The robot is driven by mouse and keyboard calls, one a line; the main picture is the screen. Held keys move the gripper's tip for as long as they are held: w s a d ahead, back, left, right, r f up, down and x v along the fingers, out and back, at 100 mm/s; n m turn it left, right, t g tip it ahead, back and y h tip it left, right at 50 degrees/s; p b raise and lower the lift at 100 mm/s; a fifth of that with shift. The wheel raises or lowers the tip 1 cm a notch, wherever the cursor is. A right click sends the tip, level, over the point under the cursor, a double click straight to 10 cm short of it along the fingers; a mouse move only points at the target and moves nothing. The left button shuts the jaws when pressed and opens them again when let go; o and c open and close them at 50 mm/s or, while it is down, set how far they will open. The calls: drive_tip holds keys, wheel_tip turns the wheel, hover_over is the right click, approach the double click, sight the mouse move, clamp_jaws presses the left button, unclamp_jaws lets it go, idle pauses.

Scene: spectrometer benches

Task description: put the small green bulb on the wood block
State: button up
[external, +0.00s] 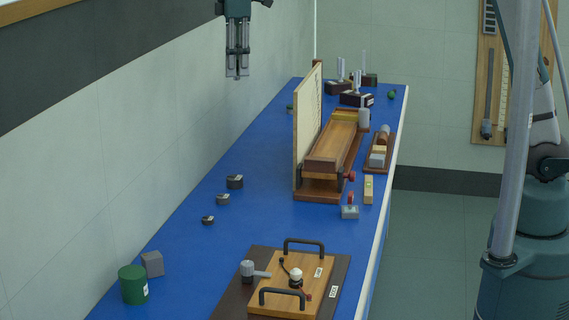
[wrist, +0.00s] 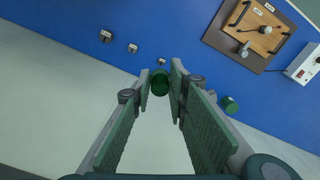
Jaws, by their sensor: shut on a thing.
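My gripper (external: 237,74) hangs high at the top of the external view, above the bench's wall side. In the wrist view its jaws (wrist: 160,86) are shut on a small dark green rounded thing (wrist: 160,80), apparently the green bulb. It is well above the bench; in the external view the fingers mostly hide it. A small light wood block (external: 369,189) lies on the blue bench beside the long wooden apparatus, near the right edge. It may be the task's block; other wooden pieces (external: 379,150) sit on a tray behind it.
A tall pale panel (external: 308,125) stands along the long apparatus (external: 335,140). Several grey weights (external: 235,182) lie near the wall side. The blue middle (external: 265,215) is clear.

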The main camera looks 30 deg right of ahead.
drive_tip(key=w+d+m+p, duration=0.1)
drive_tip(key=w+d+m, duration=0.45)
drive_tip(key=d, duration=1.05)
drive_tip(key=w+d+m, duration=0.3)
drive_tip(key=w+d, duration=0.6)
drive_tip(key=d, duration=0.7)
drive_tip(key=d+m+p, duration=0.1)
drive_tip(key=d+m, duration=0.6)
drive_tip(key=d, duration=2.5)
wheel_tip(320, 180, down, 26)
drive_tip(key=shift+w+a, duration=0.3)
drive_tip(key=shift+a, duration=0.15)
drive_tip(key=shift+f, duration=3.15)
